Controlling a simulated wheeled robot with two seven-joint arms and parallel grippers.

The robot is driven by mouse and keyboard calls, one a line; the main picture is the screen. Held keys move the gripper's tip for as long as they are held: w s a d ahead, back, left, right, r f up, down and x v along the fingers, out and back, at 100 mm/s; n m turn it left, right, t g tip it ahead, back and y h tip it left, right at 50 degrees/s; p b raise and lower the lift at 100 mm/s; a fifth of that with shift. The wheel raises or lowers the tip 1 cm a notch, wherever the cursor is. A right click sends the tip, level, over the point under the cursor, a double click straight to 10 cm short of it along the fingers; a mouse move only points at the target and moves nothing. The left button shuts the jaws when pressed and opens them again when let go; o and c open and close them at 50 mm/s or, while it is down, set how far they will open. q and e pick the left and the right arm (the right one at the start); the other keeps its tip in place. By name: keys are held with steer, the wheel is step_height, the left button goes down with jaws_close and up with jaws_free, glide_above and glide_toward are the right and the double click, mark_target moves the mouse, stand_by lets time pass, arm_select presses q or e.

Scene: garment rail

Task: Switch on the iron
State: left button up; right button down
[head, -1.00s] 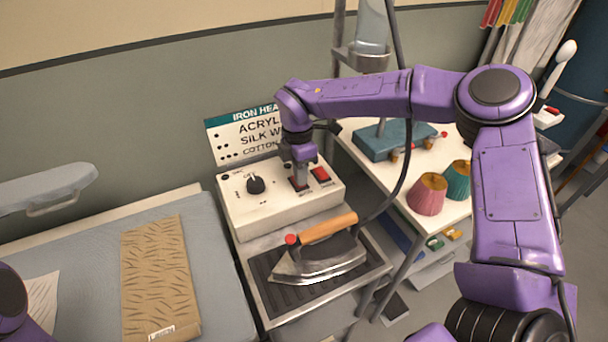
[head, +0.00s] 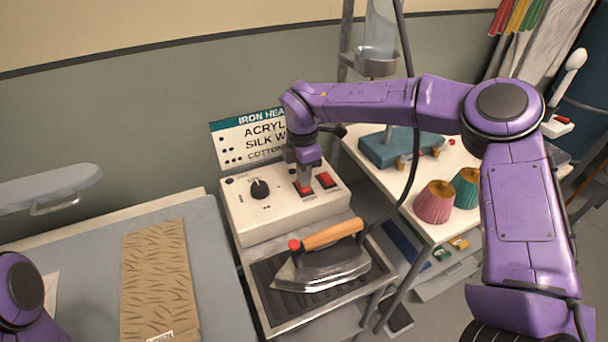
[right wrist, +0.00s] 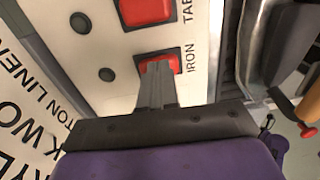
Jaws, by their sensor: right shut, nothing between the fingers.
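A pale control box (head: 240,207) with a black dial (head: 260,188) and two red switches stands behind the iron. The switch labelled IRON (right wrist: 148,58) is the left one in the head view. My right gripper (head: 304,185) points down at it, shut and empty. In the right wrist view, its fingertips (right wrist: 157,68) overlap this switch and cover part of it; whether they press it I cannot tell. The other red switch (head: 326,180), its label partly cut off, is beside it. The iron (head: 325,267), with a wooden handle, rests on a dark ridged stand. My left gripper is out of view.
A sign (head: 240,140) with fabric names stands behind the box. The iron's dark cord rises on the right. A white table (head: 405,190) with pink and teal shades is at the right. A padded board with brown patterned cloth (head: 160,280) is at the left.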

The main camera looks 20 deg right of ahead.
mark_target(306, 189)
step_height(306, 189, up, 4)
steer(key=shift+p, duration=1.2)
step_height(306, 189, up, 10)
steer(key=s+b, duration=0.1)
steer(key=b, duration=0.2)
steer(key=shift+s, duration=0.35)
